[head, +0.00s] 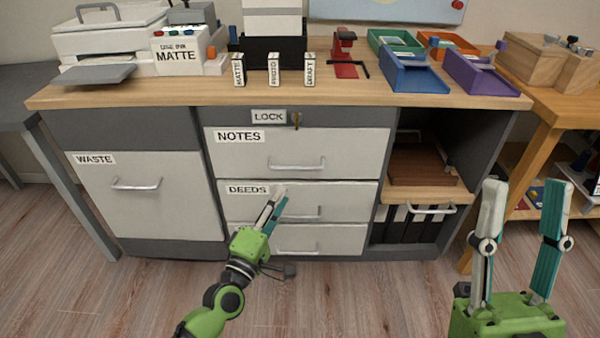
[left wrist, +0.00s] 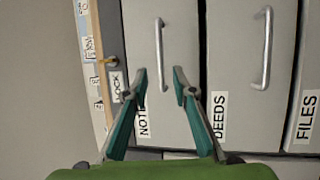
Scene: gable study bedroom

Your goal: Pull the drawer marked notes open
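The drawer marked notes (head: 340,150) is the top drawer of the desk's middle stack, and its front looks flush. Its bar handle (head: 297,167) is bare; in the left wrist view the handle (left wrist: 158,50) stands just beyond and between the fingertips. My left gripper (head: 277,194) is open and empty. In the head view it overlaps the deeds drawer (head: 350,191), below the notes handle; its distance from the fronts is hard to tell. My right gripper (head: 526,186) is open and empty at the lower right, away from the drawers.
A lock (head: 268,117) with a key (head: 296,121) sits above the notes drawer. A waste drawer (head: 150,205) is at left and an open shelf bay (head: 420,165) at right. The desktop (head: 210,95) holds a printer (head: 110,35) and trays. The floor in front is clear.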

